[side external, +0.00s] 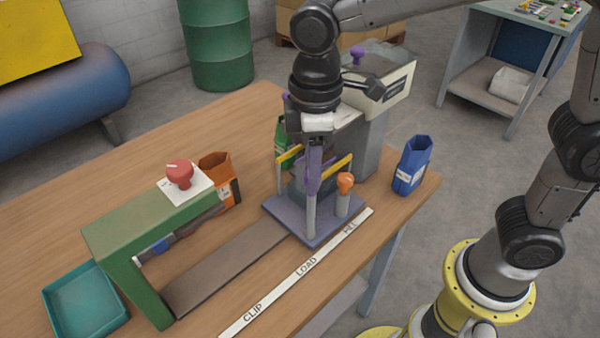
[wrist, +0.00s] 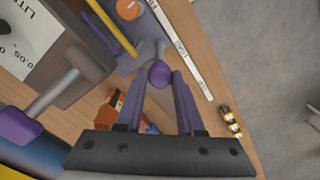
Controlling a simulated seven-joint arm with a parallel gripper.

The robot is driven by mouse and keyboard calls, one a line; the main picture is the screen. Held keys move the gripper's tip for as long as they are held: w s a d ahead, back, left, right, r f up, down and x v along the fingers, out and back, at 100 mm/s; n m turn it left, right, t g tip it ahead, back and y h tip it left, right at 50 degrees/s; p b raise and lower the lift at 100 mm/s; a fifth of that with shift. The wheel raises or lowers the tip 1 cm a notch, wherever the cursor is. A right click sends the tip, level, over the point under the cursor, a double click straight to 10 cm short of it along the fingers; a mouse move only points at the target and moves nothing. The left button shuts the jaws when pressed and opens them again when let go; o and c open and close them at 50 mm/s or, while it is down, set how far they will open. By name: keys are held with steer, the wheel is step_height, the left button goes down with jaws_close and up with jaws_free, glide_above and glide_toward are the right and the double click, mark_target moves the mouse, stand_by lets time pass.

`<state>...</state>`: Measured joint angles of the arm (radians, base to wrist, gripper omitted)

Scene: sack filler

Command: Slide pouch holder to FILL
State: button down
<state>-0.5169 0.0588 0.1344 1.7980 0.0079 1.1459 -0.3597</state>
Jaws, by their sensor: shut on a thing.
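The pouch holder (side external: 277,207) is a grey-blue sliding plate with posts and yellow side bars. It sits at the right end of its dark rail (side external: 225,268), beside the stretch of label strip (side external: 285,280) between LOAD and FILL, close to FILL. A grey post with a purple knob (wrist: 160,75) rises from its front. My gripper (side external: 312,180) points down with its purple fingers shut on that knob. An orange-topped post (side external: 345,184) stands beside it. Whether a pouch sits in the holder is hard to see behind the fingers and bars.
The filler hopper (side external: 385,75) stands behind the holder. A blue pouch (side external: 412,165) stands to the right, an orange pouch (side external: 220,178) to the left and a green one (side external: 283,140) behind. A green frame with a red button (side external: 179,174) spans the rail's left end, near a teal tray (side external: 87,303).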

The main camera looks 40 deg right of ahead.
steer(key=shift+d+r, duration=0.1)
steer(key=shift+d, duration=0.15)
steer(key=c, duration=0.8)
jaws_free()
steer(key=shift+o, duration=1.4)
step_height(320, 180, up, 14)
